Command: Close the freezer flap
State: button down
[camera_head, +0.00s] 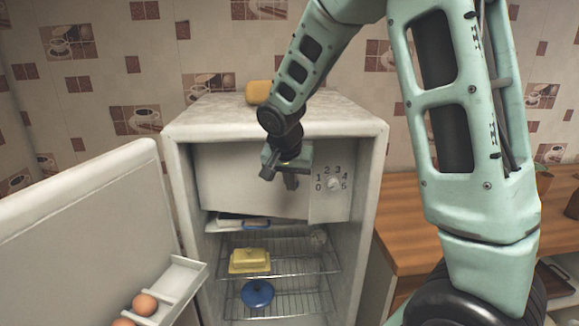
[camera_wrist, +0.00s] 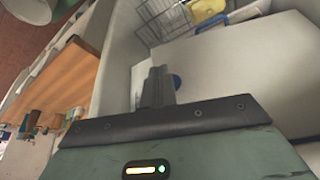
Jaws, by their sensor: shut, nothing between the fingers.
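The freezer flap (camera_head: 232,180) is a plain pale panel across the upper part of the open fridge. It hangs down over the compartment front, and its lower edge runs at a slight slant; I cannot tell whether it is fully shut. My gripper (camera_head: 279,178) is shut and empty in front of the flap's right part, and I cannot tell if it touches. In the wrist view the shut fingers (camera_wrist: 158,85) stand before the broad pale flap (camera_wrist: 240,75). A blue patch beside the fingers is partly hidden.
The fridge door (camera_head: 85,225) stands open at left, with eggs (camera_head: 145,304) in its rack. A dial panel (camera_head: 333,183) is right of the flap. A yellow butter dish (camera_head: 249,260) and blue lid (camera_head: 257,293) sit on wire shelves. A wooden counter (camera_head: 415,235) is at right.

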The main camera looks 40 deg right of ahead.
jog(key=b+v, duration=0.2)
jog(key=v, duration=0.4)
jog(key=s+a+f+t+h+b, duration=0.3)
jog(key=a+t+h+b, duration=0.1)
jog(key=b, duration=1.8)
jog(key=w+d+r+p+x, duration=0.1)
jog(key=r+p+x, duration=0.1)
jog(key=x, duration=1.1)
jog(key=shift+n+p, duration=0.35)
jog(key=shift+n, duration=0.05)
jog(key=shift+w+d+f, duration=0.1)
jog(key=w+d+n+y, duration=0.1)
jog(key=w+d, duration=0.4)
jog(key=d, duration=0.1)
jog(key=shift+d+r+n+t, duration=0.2)
jog(key=shift+d+n+t, duration=0.1)
jog(key=shift+d+t, duration=0.1)
